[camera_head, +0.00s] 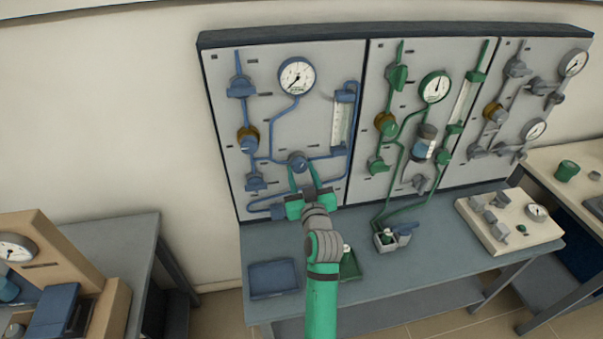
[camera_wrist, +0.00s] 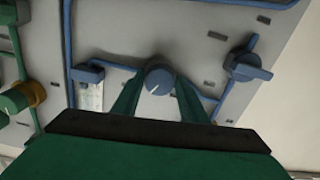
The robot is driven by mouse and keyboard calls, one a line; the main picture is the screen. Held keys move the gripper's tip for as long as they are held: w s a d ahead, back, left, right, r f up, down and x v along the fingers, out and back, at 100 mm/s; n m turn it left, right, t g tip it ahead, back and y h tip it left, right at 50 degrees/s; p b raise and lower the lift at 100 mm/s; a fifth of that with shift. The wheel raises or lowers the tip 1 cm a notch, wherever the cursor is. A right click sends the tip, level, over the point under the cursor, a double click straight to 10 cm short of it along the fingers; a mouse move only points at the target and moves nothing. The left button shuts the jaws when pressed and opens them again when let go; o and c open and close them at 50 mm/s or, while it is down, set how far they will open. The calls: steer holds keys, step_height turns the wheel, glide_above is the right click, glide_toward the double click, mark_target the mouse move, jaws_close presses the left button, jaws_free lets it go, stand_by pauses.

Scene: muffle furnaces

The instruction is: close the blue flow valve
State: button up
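The panel with blue pipes (camera_head: 325,75) stands at the left of the wall row. A round blue knob with a white pointer line (camera_head: 297,160) sits low in its middle, on the blue pipe leading to the flow tube (camera_head: 341,122). It also shows in the wrist view (camera_wrist: 159,80). No readable label tells me that it is the flow valve. My gripper (camera_head: 303,172) is in front of this knob. Its two green fingers (camera_wrist: 158,88) are apart, one on each side of the knob. I cannot tell whether they touch it.
Other blue valves (camera_head: 240,88) and a yellow-collared blue knob (camera_head: 248,138) are at the panel's left. A round gauge (camera_head: 297,76) is above. The green-piped panel (camera_head: 415,60) stands to the right. A blue tray (camera_head: 272,279) lies on the bench below.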

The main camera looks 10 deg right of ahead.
steer(key=c, duration=0.5)
steer(key=shift+m, duration=0.4)
steer(key=m, duration=0.5)
steer(key=shift+a, duration=0.1)
steer(key=m, duration=0.6)
steer(key=shift+m, duration=0.3)
steer(key=o, duration=1)
